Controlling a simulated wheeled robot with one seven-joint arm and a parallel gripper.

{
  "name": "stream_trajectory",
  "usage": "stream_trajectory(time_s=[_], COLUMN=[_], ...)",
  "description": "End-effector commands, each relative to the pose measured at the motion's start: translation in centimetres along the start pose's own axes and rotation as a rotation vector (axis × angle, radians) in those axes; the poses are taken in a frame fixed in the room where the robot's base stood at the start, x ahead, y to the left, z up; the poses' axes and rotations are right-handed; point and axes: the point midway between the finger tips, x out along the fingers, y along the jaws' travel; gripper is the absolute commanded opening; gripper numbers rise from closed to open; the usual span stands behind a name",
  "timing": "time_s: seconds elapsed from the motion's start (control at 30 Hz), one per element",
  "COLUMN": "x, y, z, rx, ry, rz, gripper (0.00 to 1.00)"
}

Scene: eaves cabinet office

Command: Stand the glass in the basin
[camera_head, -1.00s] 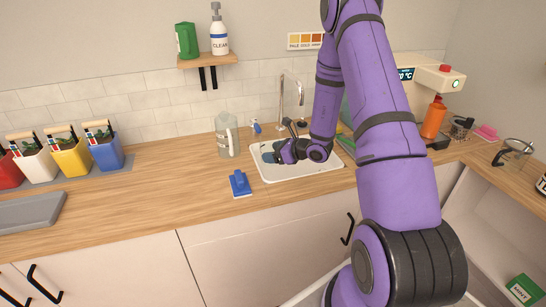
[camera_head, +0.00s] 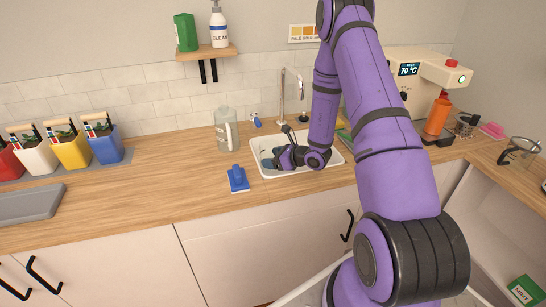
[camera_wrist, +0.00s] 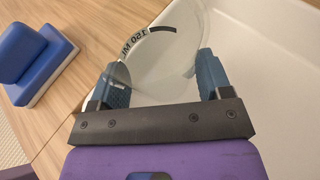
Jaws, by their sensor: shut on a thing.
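My gripper (camera_wrist: 162,78) is shut on the clear glass (camera_wrist: 150,50), one finger on each side of it. The glass carries a dark "150 ML" mark and shows in the wrist view between the blue-grey fingers. The white basin (camera_wrist: 275,85) fills the right of that view. In the head view, my gripper (camera_head: 272,163) is low over the left part of the basin (camera_head: 300,169), and the glass is too small or hidden there to make out. I cannot tell whether the glass touches the basin floor.
A blue scrubber (camera_head: 238,179) lies on the counter (camera_head: 170,190) left of the basin's front; it also shows in the wrist view (camera_wrist: 35,58). A clear jug (camera_head: 226,130) stands behind it. The tap (camera_head: 283,95) rises behind the basin. An orange bottle (camera_head: 437,116) stands to the right.

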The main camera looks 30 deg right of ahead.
Motion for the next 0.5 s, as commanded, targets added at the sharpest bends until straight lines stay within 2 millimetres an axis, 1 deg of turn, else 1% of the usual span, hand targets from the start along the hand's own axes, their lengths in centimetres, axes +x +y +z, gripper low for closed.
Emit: stream_trajectory(time_s=[0.07,0.1,0.13,0.4,0.5], x=[0.01,0.01,0.01,-0.01,-0.16], y=[-0.01,-0.01,0.0,0.0,-0.01], z=[0.02,0.01,0.01,0.06,0.45], rx=[0.0,0.0,0.0,0.0,0.0], ry=[-0.001,0.0,0.0,-0.001,-0.001], rz=[0.0,0.0,0.0,0.0,0.0], gripper=[0.38,0.79,0.83,0.83,0.83])
